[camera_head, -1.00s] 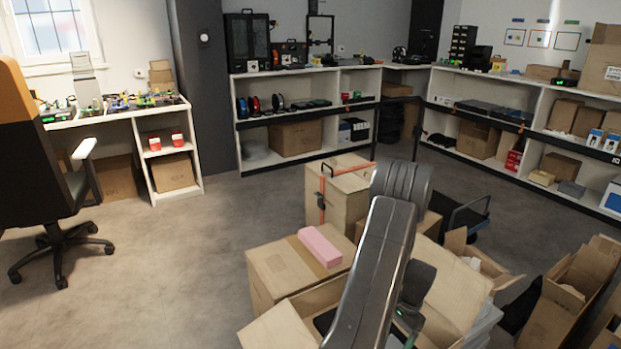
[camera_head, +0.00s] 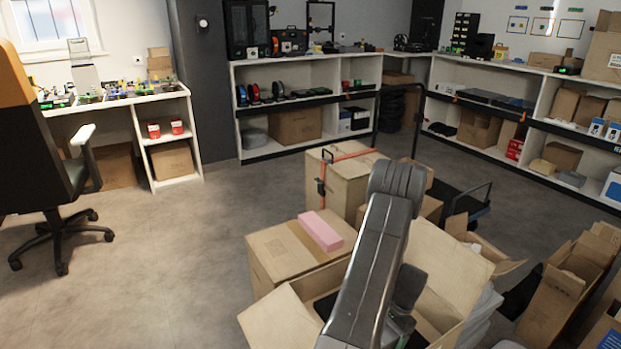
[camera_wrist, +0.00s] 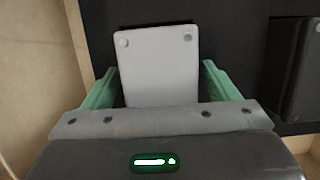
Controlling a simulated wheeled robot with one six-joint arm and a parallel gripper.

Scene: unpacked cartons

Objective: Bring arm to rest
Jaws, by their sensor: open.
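My arm (camera_head: 371,262) rises from the lower edge of the head view and bends over an open carton (camera_head: 283,318). The gripper end is mostly hidden behind the arm there. In the wrist view my gripper (camera_wrist: 160,80) has its two green fingers spread apart. A pale grey flat-topped item (camera_wrist: 158,62) with small round marks at its corners shows between the fingers, over a dark surface (camera_wrist: 235,40). Gaps show beside it, and I cannot tell whether either finger touches it.
A closed carton (camera_head: 285,262) with a pink box (camera_head: 320,231) on top stands behind the open carton. A strapped carton (camera_head: 343,190) and open cartons (camera_head: 567,290) stand close by. A chair (camera_head: 62,190) is at left. The floor (camera_head: 190,270) between is clear.

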